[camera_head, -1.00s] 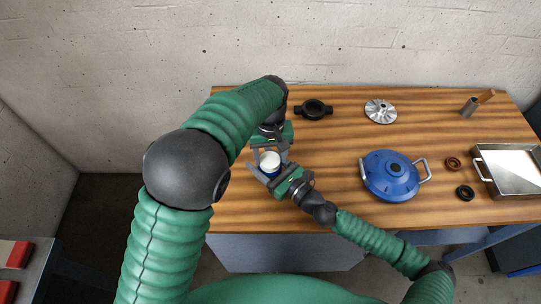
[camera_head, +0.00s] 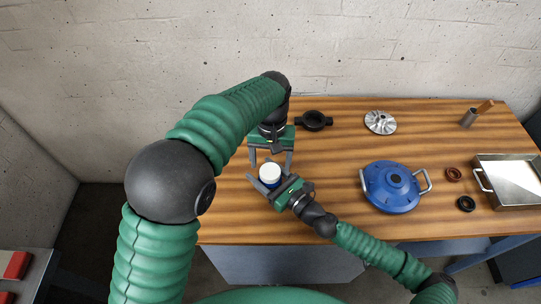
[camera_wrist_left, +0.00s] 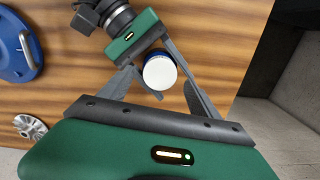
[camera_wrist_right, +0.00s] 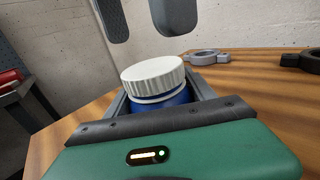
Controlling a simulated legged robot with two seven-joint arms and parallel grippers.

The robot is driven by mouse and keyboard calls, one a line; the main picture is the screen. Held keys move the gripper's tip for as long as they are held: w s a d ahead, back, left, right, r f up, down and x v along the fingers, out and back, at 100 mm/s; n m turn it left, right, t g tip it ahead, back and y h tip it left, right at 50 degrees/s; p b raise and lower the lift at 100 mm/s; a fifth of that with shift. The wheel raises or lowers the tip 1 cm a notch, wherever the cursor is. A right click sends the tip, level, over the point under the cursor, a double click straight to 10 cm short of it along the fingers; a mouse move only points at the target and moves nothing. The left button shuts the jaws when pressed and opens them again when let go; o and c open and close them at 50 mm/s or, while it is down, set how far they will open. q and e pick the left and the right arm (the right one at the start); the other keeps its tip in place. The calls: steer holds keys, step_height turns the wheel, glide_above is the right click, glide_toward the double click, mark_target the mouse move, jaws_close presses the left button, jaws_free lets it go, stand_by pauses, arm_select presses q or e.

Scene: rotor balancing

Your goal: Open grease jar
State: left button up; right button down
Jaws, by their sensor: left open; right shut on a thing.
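The grease jar has a blue body (camera_wrist_right: 172,104) and a ribbed white lid (camera_wrist_right: 153,72). A thin white band shows under the lid, which looks slightly tilted in the right wrist view. My right gripper (camera_head: 263,180) is shut around the blue body and holds the jar upright. The lid also shows in the head view (camera_head: 270,172) and from above in the left wrist view (camera_wrist_left: 160,73). My left gripper (camera_head: 270,160) is open above the lid, with its fingers apart and not touching it. Its fingertips (camera_wrist_right: 142,30) hang above the lid in the right wrist view.
A blue housing with handles (camera_head: 392,186) stands right of the jar. A black clamp-like ring (camera_head: 314,120) and a silver rotor (camera_head: 380,122) lie behind. Two small rings (camera_head: 454,174), a metal tray (camera_head: 508,178) and a cup (camera_head: 467,117) are farther right.

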mark_target(270, 171)
arm_select(q)
steer(key=m, duration=0.3)
steer(key=shift+s+f, duration=0.2)
steer(key=shift+f, duration=0.05)
steer(key=m, duration=0.4)
steer(key=shift+s, duration=0.15)
steer(key=m, duration=0.4)
steer(key=shift+r+g, duration=0.15)
steer(key=shift+g, duration=0.15)
steer(key=m, duration=0.3)
steer(key=shift+r+m, duration=0.25)
steer(key=shift+m, duration=0.05)
steer(key=r+m, duration=0.1)
steer(key=m, duration=0.4)
steer(key=w+r+m, duration=0.1)
steer(key=m, duration=0.2)
steer(key=shift+r+m+t, duration=0.3)
steer(key=shift+r+t, duration=0.05)
steer(key=shift+t, duration=0.05)
steer(key=shift+w+a+r+m, duration=0.1)
steer(key=shift+r+m, duration=0.25)
steer(key=shift+m, duration=0.75)
step_height(270, 171, down, 8)
steer(key=shift+r, duration=0.1)
steer(key=shift+c, duration=0.4)
